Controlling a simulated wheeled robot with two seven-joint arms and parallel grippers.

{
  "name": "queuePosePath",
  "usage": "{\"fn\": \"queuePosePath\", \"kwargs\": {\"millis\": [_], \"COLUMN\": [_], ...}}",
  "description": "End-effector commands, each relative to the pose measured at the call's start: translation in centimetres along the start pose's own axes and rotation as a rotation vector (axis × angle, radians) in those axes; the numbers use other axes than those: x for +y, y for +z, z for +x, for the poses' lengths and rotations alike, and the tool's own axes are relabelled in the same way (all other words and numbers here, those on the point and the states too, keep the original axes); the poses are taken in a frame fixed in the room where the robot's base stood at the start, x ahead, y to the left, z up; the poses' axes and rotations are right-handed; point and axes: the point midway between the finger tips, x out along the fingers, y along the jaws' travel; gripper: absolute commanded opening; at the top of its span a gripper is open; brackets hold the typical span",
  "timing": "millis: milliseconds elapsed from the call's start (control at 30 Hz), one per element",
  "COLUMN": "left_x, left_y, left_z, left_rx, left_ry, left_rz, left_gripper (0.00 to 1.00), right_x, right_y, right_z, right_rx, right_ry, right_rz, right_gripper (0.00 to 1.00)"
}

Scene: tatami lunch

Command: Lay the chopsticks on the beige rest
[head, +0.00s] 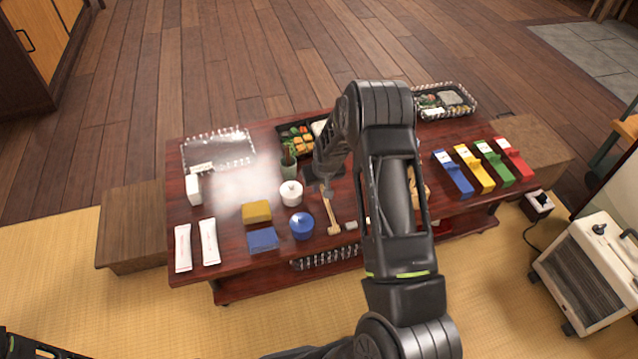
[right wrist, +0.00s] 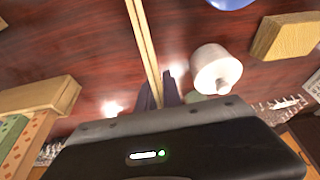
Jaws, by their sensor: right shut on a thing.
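My right gripper (head: 325,186) is over the middle of the low table, shut on the wooden chopsticks (head: 330,211). In the right wrist view the pale chopsticks (right wrist: 143,40) lie side by side, their one end between my dark fingers (right wrist: 159,92). Their free part points to the table's near edge. A small beige piece (head: 334,231), perhaps the rest, shows at their near end in the head view; I cannot tell whether they touch it. Of my left arm only a dark part shows at the bottom left corner; its gripper is out of view.
A white lidded pot (head: 291,194), a blue round thing (head: 302,226) and a mustard block (head: 257,211) stand left of the chopsticks. A small pale grey piece (head: 351,224) lies right of them. My arm hides the table's middle right. Coloured boxes (head: 453,174) stand further right.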

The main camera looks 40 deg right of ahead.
Motion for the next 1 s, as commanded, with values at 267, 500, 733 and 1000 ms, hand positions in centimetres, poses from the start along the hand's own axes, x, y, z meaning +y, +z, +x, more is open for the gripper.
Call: {"fn": "queuePosePath", "kwargs": {"millis": [267,500,733,1000], "left_x": [-0.72,-0.77,-0.75,-0.74], "left_y": [-0.37,-0.41,-0.4,-0.38], "left_z": [1.16,1.19,1.19,1.19], "left_rx": [0.009,0.01,0.01,0.009], "left_ry": [-0.004,-0.005,-0.004,-0.004], "left_rz": [-0.005,-0.006,-0.006,-0.005], "left_gripper": [0.28,0.28,0.28,0.28], "right_x": [-0.01,-0.01,-0.02,-0.02], "right_y": [0.55,0.58,0.58,0.58], "right_z": [1.53,1.61,1.6,1.6], "right_rx": [0.0,0.0,0.0,0.0], "right_ry": [0.0,0.0,0.0,0.0], "right_rz": [0.0,0.0,0.0,0.0], "right_gripper": [0.0,0.0,0.0,0.22]}}
